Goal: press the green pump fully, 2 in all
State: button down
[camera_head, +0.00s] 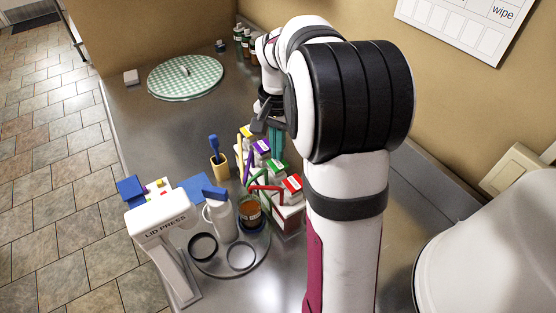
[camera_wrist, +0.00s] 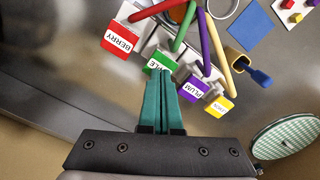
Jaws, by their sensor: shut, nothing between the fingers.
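The green pump (camera_head: 278,167) stands in a row of pumps with white bodies and coloured tops, between the red and purple ones. In the wrist view the green pump (camera_wrist: 183,28) shows its slanting green lever and a green label partly covered by my fingertips. My gripper (camera_wrist: 160,74) is shut and empty, its teal fingers together and pointing at the green label. In the head view my gripper (camera_head: 277,150) is behind the row, near the green and purple tops. I cannot tell whether the fingertips touch the pump. The lever appears raised.
The red pump (camera_wrist: 118,37) and purple pump (camera_wrist: 195,88) flank the green one closely; the yellow pump (camera_wrist: 220,106) is beyond. The counter's back left holds a checkered round cloth (camera_head: 185,77).

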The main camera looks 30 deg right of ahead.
aim_at(278, 163)
jog(key=shift+f, duration=1.8)
jog(key=shift+r, duration=1.85)
jog(key=shift+f, duration=0.15)
jog(key=shift+f, duration=1.7)
jog(key=shift+r, duration=1.85)
